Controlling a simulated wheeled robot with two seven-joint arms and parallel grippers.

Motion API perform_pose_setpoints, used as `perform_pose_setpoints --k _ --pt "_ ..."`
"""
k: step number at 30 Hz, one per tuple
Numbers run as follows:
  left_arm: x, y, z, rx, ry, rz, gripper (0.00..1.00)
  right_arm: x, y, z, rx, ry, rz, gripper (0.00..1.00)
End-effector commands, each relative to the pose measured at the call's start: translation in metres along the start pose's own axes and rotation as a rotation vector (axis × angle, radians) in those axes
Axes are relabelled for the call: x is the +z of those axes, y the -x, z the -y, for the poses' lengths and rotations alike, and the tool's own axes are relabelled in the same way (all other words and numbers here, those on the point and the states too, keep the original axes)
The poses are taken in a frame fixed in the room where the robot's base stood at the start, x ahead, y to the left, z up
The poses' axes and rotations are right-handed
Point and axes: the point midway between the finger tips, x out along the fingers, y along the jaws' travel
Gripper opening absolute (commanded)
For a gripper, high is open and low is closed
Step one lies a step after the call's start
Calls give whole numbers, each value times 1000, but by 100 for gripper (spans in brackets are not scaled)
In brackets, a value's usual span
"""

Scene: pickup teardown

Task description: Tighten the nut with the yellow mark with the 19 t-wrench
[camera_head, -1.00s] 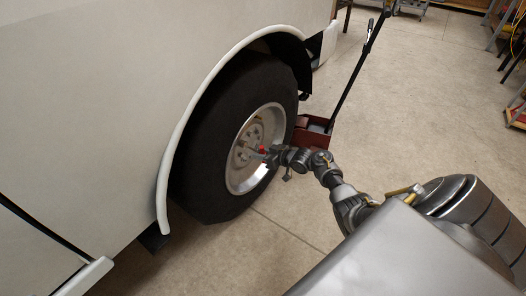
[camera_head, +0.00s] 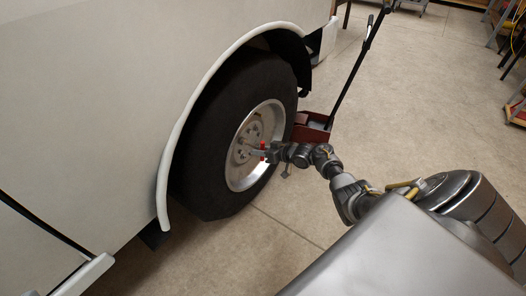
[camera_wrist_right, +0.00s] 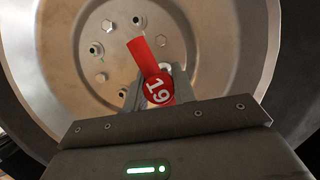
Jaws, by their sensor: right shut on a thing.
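The T-wrench (camera_wrist_right: 158,90) has a red crossbar and a round red tag reading 19. My right gripper (camera_head: 269,152) is shut on it in front of the wheel hub. In the head view the wrench (camera_head: 263,149) shows as a small red piece at the gripper's tip, with a grey shaft toward the hub. Several wheel nuts (camera_wrist_right: 136,19) sit around the wheel's hub face (camera_head: 252,130). I cannot make out a yellow mark on any nut. The gripper and tag hide part of the hub, and I cannot tell which nut the wrench sits on. My left gripper is not in view.
The black tire (camera_head: 215,175) sits under the white vehicle's wheel arch (camera_head: 180,125). A red floor jack (camera_head: 311,131) with a long black handle stands just right of the wheel, close to my right arm. The concrete floor (camera_head: 420,90) beyond is mostly clear.

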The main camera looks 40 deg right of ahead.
Motion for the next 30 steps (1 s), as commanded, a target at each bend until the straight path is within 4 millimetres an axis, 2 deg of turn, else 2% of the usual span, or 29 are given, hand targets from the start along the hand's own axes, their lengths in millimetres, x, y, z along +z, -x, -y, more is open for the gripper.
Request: perform_pose_setpoints --k 1,4,16,30 --pt "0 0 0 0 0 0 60 -9 -6 6 -11 5 -20 0" --pt "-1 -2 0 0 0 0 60 -9 -4 6 -10 5 -20 0" --pt "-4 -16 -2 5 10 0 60 0 22 2 -3 0 -19 0" --pt "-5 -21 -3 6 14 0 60 5 35 -4 10 -3 -13 0"
